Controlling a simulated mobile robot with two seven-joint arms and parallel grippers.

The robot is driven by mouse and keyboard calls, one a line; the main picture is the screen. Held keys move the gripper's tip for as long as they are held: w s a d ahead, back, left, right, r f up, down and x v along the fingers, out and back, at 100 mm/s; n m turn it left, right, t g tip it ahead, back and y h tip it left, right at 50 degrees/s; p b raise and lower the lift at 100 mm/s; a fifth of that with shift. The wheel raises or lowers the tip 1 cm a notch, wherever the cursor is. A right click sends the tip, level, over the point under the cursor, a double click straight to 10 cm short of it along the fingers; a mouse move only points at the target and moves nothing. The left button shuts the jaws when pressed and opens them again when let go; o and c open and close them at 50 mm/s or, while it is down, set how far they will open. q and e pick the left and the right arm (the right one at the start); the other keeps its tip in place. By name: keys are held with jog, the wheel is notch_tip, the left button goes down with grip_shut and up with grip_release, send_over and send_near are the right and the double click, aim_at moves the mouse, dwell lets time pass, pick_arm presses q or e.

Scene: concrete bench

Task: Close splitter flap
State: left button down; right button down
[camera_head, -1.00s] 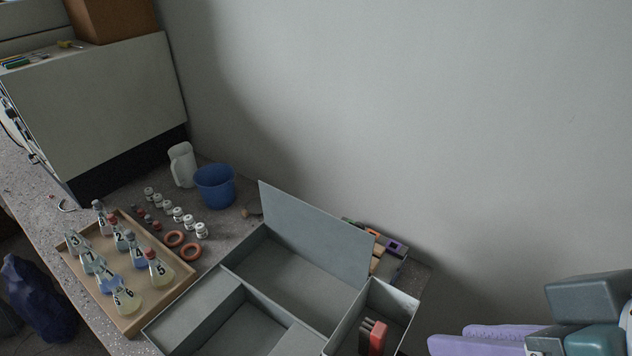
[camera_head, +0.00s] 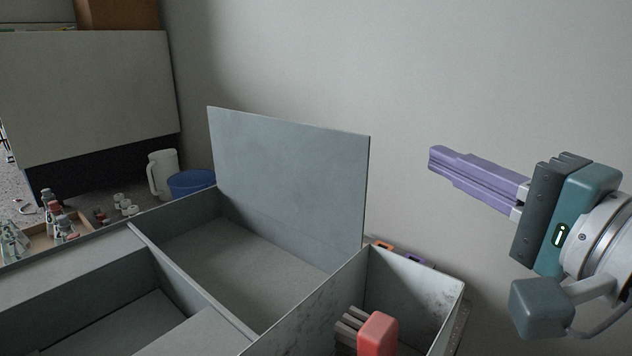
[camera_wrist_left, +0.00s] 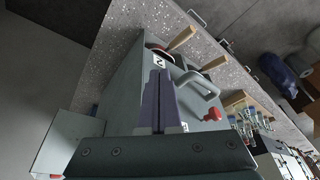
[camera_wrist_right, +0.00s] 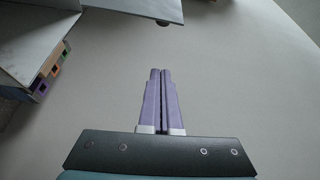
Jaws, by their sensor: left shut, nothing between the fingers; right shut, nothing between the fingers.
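The flap (camera_head: 285,180) is a flat grey panel standing upright along the back edge of a grey compartmented box (camera_head: 190,285). It is open, with the compartment in front of it uncovered. My right gripper (camera_head: 434,158) has purple fingers, shut and empty, pointing left. It is in the air to the right of the flap and apart from it. The right wrist view shows these shut fingers (camera_wrist_right: 160,72) against the pale wall, with grey panels at the upper left. My left gripper (camera_wrist_left: 158,74) is shut and empty over a grey surface; the head view does not show it.
A red-topped object (camera_head: 377,335) stands in the box's right compartment. A white jug (camera_head: 162,174), blue bucket (camera_head: 190,183) and tray of flasks (camera_head: 42,241) are at the left. The left wrist view shows a grey handle (camera_wrist_left: 203,82) and wooden-handled tools (camera_wrist_left: 182,38).

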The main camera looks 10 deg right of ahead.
aim_at(358, 151)
jog(key=x, duration=1)
jog(key=shift+s+a+f+p, duration=0.1)
jog(key=shift+s+a+p, duration=0.45)
jog(key=shift+a, duration=0.3)
jog(key=shift+s+a+f+p, duration=0.1)
jog(key=shift+s+a+p, duration=0.4)
jog(key=shift+a, duration=0.3)
jog(key=shift+s+a+n+t+b, duration=0.4)
jog(key=shift+s+a+n+b, duration=0.45)
jog(key=shift+a+n, duration=0.2)
jog(key=s+a+n+b, duration=0.1)
jog(key=a+n+y+b, duration=0.1)
jog(key=n, duration=0.1)
jog(key=s+a+n+t+y+b, duration=0.1)
jog(key=shift+s+a+f+n, duration=0.2)
jog(key=shift+s+f+n, duration=0.05)
jog(key=shift+s, duration=0.05)
jog(key=shift+s+a+f+n+t+y+b, duration=0.25)
jog(key=shift+s+a+n+y+b, duration=0.3)
jog(key=shift+n, duration=0.35)
jog(key=shift+s+a+f+n+t+y+b, duration=0.15)
jog(key=shift+s+a+f+n+y+b, duration=0.15)
jog(key=shift+a+n+b, duration=0.45)
jog(key=shift+s+d+r+n, duration=0.1)
jog(key=shift+n, duration=0.15)
